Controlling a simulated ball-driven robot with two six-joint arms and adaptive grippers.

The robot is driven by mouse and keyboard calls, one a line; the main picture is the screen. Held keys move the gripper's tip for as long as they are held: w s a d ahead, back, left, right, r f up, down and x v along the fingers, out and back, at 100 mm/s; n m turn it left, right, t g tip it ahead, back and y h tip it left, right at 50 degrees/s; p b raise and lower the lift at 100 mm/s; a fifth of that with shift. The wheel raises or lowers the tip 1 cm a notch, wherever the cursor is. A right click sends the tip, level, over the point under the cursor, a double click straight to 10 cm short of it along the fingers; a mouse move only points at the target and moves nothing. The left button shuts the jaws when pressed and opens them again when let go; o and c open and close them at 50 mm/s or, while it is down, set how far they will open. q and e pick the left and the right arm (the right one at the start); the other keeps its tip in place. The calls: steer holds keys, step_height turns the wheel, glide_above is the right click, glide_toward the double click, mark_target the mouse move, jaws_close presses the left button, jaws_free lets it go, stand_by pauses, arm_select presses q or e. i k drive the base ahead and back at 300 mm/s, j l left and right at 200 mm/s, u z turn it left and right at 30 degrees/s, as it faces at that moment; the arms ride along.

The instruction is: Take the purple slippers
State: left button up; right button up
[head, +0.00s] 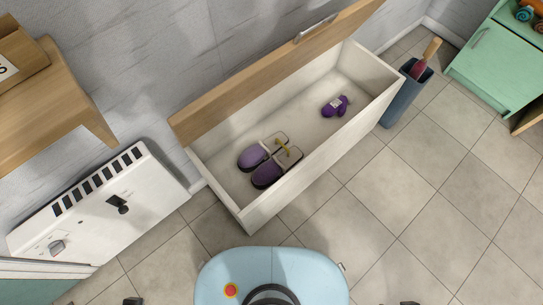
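A pair of purple slippers lies side by side on the floor of an open white-walled chest. The left slipper (252,157) and the right slipper (267,174) have dark soles, pale open ends and small yellow-green parts on top. No gripper is near them. Only a small dark tip of what seems to be my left gripper (133,301) shows at the bottom edge, and a similar tip of my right gripper (409,303) shows at the bottom right. Both are far from the chest, and their fingers are mostly cut off.
The chest (306,169) has its wooden lid (262,73) raised against the wall. A small purple object (336,106) lies at its right end. A white appliance (100,205) stands left, a wooden table (55,110) upper left, a blue-grey bin (404,95) right. Tiled floor (400,195) is clear.

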mark_target(256, 156)
steer(key=k+j+z, duration=0.25)
steer(key=z, duration=0.25)
steer(key=k+j+z, duration=0.3)
steer(key=z, duration=0.15)
steer(key=k+j+z, duration=0.15)
steer(key=k+z, duration=0.2)
steer(key=z, duration=0.15)
